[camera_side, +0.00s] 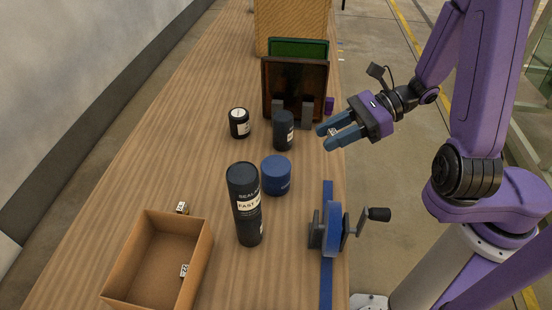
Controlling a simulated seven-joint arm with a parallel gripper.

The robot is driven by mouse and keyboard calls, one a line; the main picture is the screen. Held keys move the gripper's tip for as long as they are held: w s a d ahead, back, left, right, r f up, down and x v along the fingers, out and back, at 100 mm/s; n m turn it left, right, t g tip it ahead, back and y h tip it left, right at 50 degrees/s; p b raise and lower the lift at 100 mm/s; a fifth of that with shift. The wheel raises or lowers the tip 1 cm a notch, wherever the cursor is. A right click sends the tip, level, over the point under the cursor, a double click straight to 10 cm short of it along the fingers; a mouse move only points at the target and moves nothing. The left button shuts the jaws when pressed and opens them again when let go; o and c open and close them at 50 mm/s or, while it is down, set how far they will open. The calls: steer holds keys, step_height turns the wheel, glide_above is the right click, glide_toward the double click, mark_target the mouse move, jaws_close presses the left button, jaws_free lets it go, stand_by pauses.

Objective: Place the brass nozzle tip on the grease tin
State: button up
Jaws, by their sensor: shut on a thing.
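My gripper (326,139) is at the right edge of the table, its two blue-grey fingers pointing left. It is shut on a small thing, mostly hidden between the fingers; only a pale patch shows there. I cannot make out brass or a nozzle shape, and no brass nozzle tip shows elsewhere. A squat blue tin (276,172) stands upright on the table, below and left of my gripper and apart from it. It may be the grease tin, but its lettering is too small to read. Nothing rests on its top.
A dark canister (284,130) stands just left of my gripper, before upright framed panels (295,88). A dark jar (239,122), a tall black bottle (243,195), a cranked blue device (333,229) and an open cardboard box (203,243) stand around the tin. The table's left-centre is clear.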

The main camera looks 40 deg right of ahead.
steer(key=shift+w+a+f, duration=1.15)
steer(key=shift+w+f, duration=0.2)
steer(key=shift+w, duration=1.35)
glide_above(276, 165)
steer(key=f, duration=0.6)
steer(key=shift+s+d+f, duration=0.1)
steer(key=shift+s+f, duration=0.05)
steer(key=shift+s, duration=0.15)
steer(key=shift+w+f, duration=0.2)
steer(key=shift+f, duration=1.6)
steer(key=shift+f, duration=0.15)
steer(key=o, duration=1.1)
